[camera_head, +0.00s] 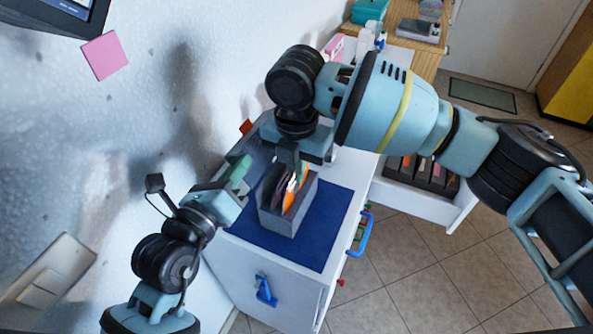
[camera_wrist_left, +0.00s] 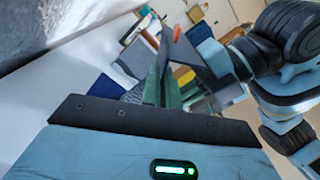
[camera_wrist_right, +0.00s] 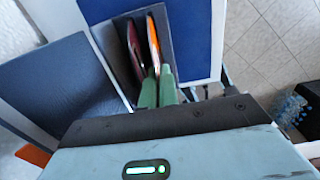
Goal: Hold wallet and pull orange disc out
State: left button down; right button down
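A grey box (camera_head: 276,219) stands on a blue mat (camera_head: 335,215) on a white cabinet. In it a dark maroon wallet (camera_wrist_right: 135,47) and the orange disc (camera_wrist_right: 153,38) stand on edge side by side; the head view shows the disc (camera_head: 289,195) too. My right gripper (camera_wrist_right: 159,72) reaches down from above, its green fingers close together around the near edge of the disc. My left gripper (camera_head: 245,160) is left of the box, apart from the wallet. In the left wrist view its fingers (camera_wrist_left: 163,75) are close together, with nothing clearly held between them.
A blue-grey panel (camera_wrist_right: 60,90) stands beside the box, near the wall, with an orange piece (camera_head: 245,127) behind it. A drawer of dark items (camera_head: 425,172) is open at the right. A wooden table (camera_head: 415,55) with items stands behind. The mat's front part is clear.

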jog(key=shift+r, duration=3.8)
pick_arm(q)
jog(key=c, duration=2.1)
grip_release()
jog(key=o, duration=0.5)
jog(key=shift+s, duration=0.1)
jog(key=shift+v, duration=3.7)
pick_arm(e)
jog(key=shift+d, duration=0.1)
